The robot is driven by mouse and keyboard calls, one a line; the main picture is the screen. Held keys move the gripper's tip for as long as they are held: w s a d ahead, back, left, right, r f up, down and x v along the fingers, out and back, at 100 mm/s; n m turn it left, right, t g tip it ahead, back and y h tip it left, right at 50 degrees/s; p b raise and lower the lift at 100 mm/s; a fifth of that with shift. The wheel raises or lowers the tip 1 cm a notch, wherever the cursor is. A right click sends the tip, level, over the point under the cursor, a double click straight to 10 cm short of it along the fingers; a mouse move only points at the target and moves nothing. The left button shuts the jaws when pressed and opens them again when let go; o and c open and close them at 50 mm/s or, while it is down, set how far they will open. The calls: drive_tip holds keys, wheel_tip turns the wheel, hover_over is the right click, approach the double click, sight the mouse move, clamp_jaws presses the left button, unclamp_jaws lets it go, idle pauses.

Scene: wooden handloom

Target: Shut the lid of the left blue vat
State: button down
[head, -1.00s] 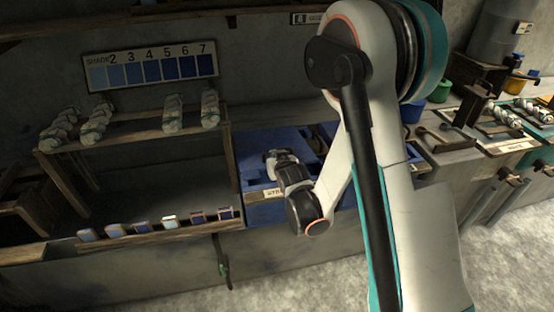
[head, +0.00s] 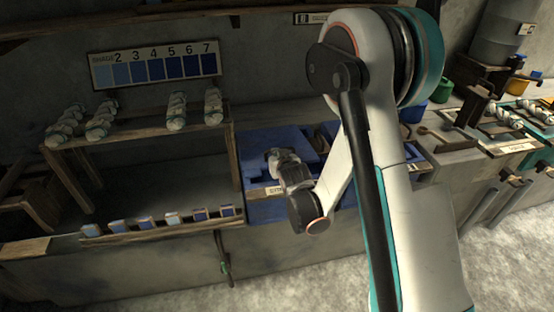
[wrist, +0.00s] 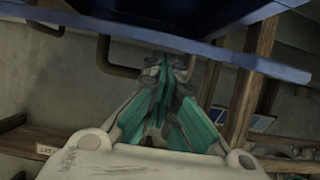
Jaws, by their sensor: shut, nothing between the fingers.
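The left blue vat (head: 262,210) stands just right of the wooden shelf, with a pale label on its front edge. Its blue top (head: 262,141) is partly covered by my arm, and I cannot tell from the head view how far its lid is open. My gripper (head: 277,157) is over the front part of this vat. In the wrist view, my gripper (wrist: 163,80) is shut and empty, with its fingers close below a broad blue panel (wrist: 160,30). I cannot tell whether they touch it. A dark bar (wrist: 125,70) runs behind the fingertips.
A wooden shelf (head: 140,130) with several yarn skeins on top and small sample blocks along its front stands left of the vat. A shade chart (head: 155,65) hangs behind. More blue vat surface (head: 328,130) shows right of my gripper, partly behind my arm.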

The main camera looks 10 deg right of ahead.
wheel_tip(320, 180, up, 17)
drive_tip(key=w+d+g+p, duration=0.2)
drive_tip(key=g+p, duration=0.6)
drive_tip(key=p, duration=0.7)
drive_tip(key=b+x, duration=0.1)
drive_tip(key=x, duration=0.3)
drive_tip(key=s+b+x, duration=0.1)
drive_tip(key=x, duration=0.2)
drive_tip(key=b+x, duration=0.1)
drive_tip(key=x, duration=0.3)
drive_tip(key=shift+s+f, duration=0.2)
drive_tip(key=shift+f, duration=0.5)
drive_tip(key=shift+s+f+b, duration=0.3)
drive_tip(key=shift+f, duration=0.35)
